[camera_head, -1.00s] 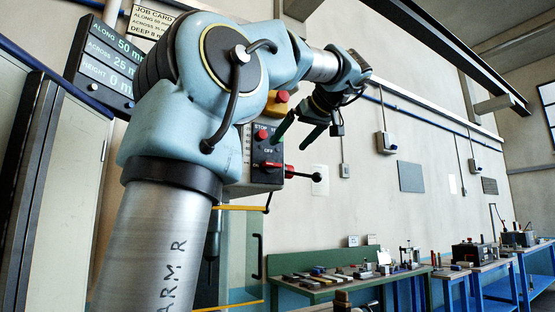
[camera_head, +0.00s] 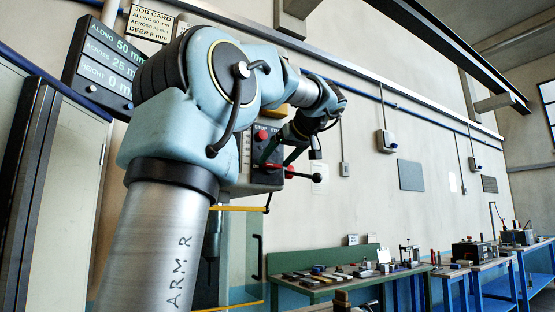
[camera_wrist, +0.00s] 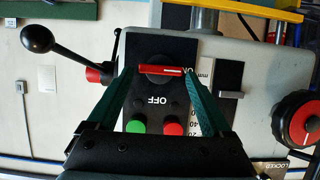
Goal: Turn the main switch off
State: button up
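The main switch (camera_wrist: 162,70) is a red handle on a round black base on the dark panel. In the wrist view the handle lies crosswise, with the word OFF below it. My gripper (camera_wrist: 165,76) has its two dark green fingers apart, one on each side of the handle. A small gap shows beside each end of the handle, and I cannot tell whether either finger touches it. In the head view my gripper (camera_head: 275,163) is at the front of the machine's panel, and its fingers hide most of the switch.
Green (camera_wrist: 136,126) and red (camera_wrist: 172,128) buttons lie below the switch, between my fingers. A black ball lever (camera_wrist: 38,38) with a red hub sticks out at left. A green workbench (camera_head: 330,288) stands further off.

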jog(key=c, duration=1.1)
jog(key=shift+d+r, duration=0.1)
jog(key=m+y+p, duration=0.1)
jog(key=m, duration=0.1)
jog(key=m+g+y+p, duration=0.1)
jog(key=m, duration=0.1)
jog(key=d+m+y+p, duration=0.1)
jog(key=shift+w+f+m+y+p, duration=0.25)
jog(key=shift+m+y+p, duration=0.05)
jog(key=shift+m+p, duration=0.1)
jog(key=m+y, duration=0.2)
jog(key=m, duration=0.1)
jog(key=shift+w+d+f, duration=0.1)
jog(key=shift+d+f, duration=0.05)
jog(key=shift+f, duration=0.2)
jog(key=shift+f+m+y+b, duration=0.2)
jog(key=shift+m+y, duration=0.25)
jog(key=shift+m, duration=0.7)
jog(key=shift+f+m+y+b, duration=0.1)
jog(key=shift+m+y+b, duration=0.25)
jog(key=shift+m, duration=0.8)
jog(key=o, duration=1.4)
